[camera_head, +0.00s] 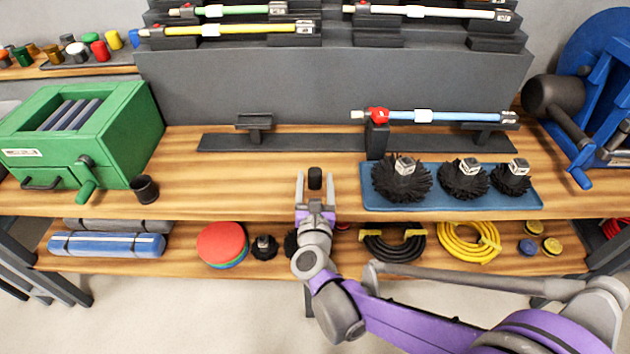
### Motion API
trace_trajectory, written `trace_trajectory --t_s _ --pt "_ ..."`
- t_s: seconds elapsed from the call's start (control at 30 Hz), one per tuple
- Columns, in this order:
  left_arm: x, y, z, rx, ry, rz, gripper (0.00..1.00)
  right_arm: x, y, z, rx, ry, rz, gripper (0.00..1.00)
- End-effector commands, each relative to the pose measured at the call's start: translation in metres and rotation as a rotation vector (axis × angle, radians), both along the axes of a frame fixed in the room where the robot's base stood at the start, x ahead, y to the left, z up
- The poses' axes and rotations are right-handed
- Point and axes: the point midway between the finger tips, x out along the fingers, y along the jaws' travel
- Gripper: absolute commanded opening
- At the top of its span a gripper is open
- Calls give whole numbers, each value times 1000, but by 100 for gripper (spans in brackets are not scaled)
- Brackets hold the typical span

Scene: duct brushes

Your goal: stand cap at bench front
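A small black cap (315,178) stands upright near the front edge of the wooden bench (250,195). My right gripper (314,184) reaches in from the front with its two fingers apart, one on each side of the cap. A narrow gap seems to show between the cap and each finger. The cap's lower end is close to the gripper's palm, so its contact with the bench is hard to see. My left gripper is not in view.
A black cup (145,189) stands at left beside a green machine (80,135). A blue mat (450,200) with black brushes (401,180) lies right of my gripper. A dark rack (285,142) with a blue rod (445,117) stands behind. Bench between cup and gripper is clear.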

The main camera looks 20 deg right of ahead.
Motion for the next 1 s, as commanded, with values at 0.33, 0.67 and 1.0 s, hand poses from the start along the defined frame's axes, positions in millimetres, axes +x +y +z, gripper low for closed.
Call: trace_trajectory --t_s 0.33,0.67,1.0 --pt "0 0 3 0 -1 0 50 0 0 5 0 0 0 71" --pt "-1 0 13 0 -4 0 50 -58 18 5 1 -1 4 71" --pt "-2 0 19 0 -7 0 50 -110 32 3 1 0 2 71"
